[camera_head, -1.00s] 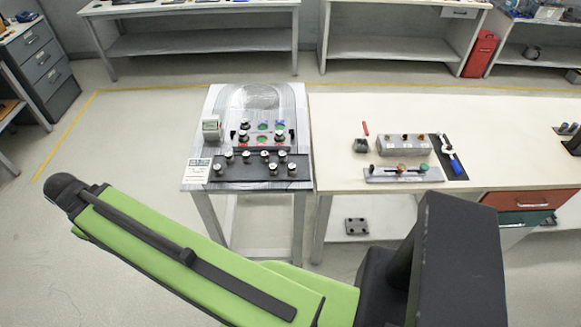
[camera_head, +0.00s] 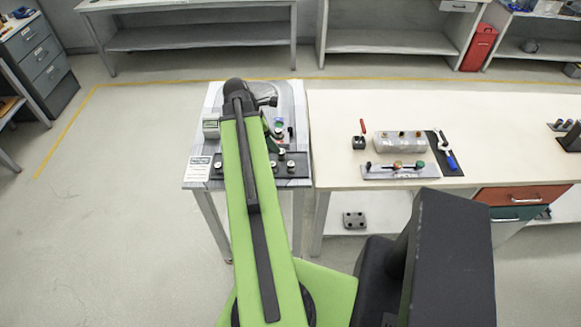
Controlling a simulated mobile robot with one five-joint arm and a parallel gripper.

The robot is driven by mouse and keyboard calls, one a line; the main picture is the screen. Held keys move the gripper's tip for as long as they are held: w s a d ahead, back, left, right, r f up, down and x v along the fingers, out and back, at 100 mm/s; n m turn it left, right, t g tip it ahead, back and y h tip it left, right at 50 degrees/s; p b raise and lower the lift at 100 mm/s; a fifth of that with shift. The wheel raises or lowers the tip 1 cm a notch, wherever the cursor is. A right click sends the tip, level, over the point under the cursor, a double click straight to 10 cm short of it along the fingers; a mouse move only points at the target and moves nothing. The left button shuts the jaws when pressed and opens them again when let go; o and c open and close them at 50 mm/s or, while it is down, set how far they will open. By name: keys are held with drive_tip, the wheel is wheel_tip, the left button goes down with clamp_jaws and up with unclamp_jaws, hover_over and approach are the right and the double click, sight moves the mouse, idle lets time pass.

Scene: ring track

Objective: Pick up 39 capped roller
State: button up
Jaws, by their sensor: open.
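Several capped rollers, small black pegs with pale caps, stand on a dark plate (camera_head: 297,168) on the small grey table at centre-left. One roller (camera_head: 281,154) and another roller (camera_head: 291,165) show right of my green arm. Another roller (camera_head: 218,167) shows left of it. No number 39 can be read on any of them. My arm reaches over this table and hides the middle of the plate and most of the rack behind it. My gripper cannot be made out; it is hidden behind or beneath my arm.
A grey device (camera_head: 210,128) and a white label card (camera_head: 197,168) sit at the small table's left side. The long bench (camera_head: 480,125) adjoins on the right, with a grey block (camera_head: 399,142), a slotted plate (camera_head: 400,171) and a blue-handled tool (camera_head: 451,160). Floor at left is clear.

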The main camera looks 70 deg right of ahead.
drive_tip(key=b, duration=0.9)
approach(290, 163)
drive_tip(key=x, duration=0.5)
drive_tip(key=shift+w+a+f, duration=0.1)
drive_tip(key=shift+w+f, duration=0.15)
drive_tip(key=shift+f, duration=0.05)
drive_tip(key=shift+r, duration=0.1)
drive_tip(key=b+x, duration=0.5)
drive_tip(key=shift+s, duration=0.3)
clamp_jaws()
